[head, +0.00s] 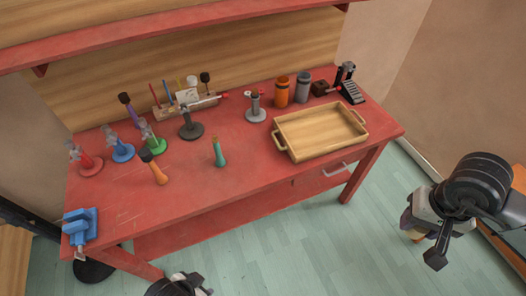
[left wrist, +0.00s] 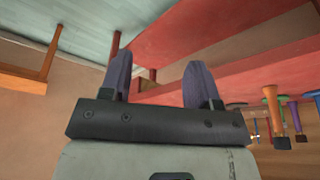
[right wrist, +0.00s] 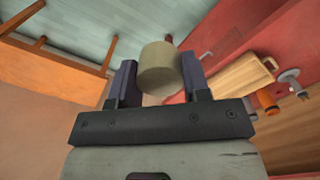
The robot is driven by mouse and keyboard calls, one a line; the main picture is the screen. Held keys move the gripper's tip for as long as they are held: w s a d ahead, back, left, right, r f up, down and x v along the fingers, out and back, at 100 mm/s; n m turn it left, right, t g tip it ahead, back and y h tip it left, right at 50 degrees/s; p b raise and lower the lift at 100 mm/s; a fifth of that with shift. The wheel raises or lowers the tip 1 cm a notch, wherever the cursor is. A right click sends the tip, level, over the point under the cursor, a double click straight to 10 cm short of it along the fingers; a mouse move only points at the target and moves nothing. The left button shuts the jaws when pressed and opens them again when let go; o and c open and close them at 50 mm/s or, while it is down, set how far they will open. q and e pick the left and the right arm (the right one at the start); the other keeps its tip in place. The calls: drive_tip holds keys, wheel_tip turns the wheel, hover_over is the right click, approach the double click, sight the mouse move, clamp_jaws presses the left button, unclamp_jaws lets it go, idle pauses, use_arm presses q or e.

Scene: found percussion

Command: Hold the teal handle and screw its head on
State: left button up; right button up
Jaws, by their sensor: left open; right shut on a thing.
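The teal handle (head: 217,152) stands upright on the red table near its front middle, with a thin, lighter tip on top. My right gripper (right wrist: 160,80) is shut on a beige cylindrical head (right wrist: 158,68), held between its two fingers. In the head view, my right gripper (head: 409,228) is off the table's right side, far from the handle, and the head is mostly hidden. My left gripper (left wrist: 158,82) is open and empty. In the head view it is at the bottom edge, in front of the table, with its fingers mostly out of view.
An orange mallet (head: 156,167) with a dark head stands left of the teal handle. A blue vise (head: 80,226) is at the front left corner. A wooden tray (head: 320,130) lies to the right. The front middle is clear.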

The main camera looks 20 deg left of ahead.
drive_tip(key=shift+f, duration=0.1)
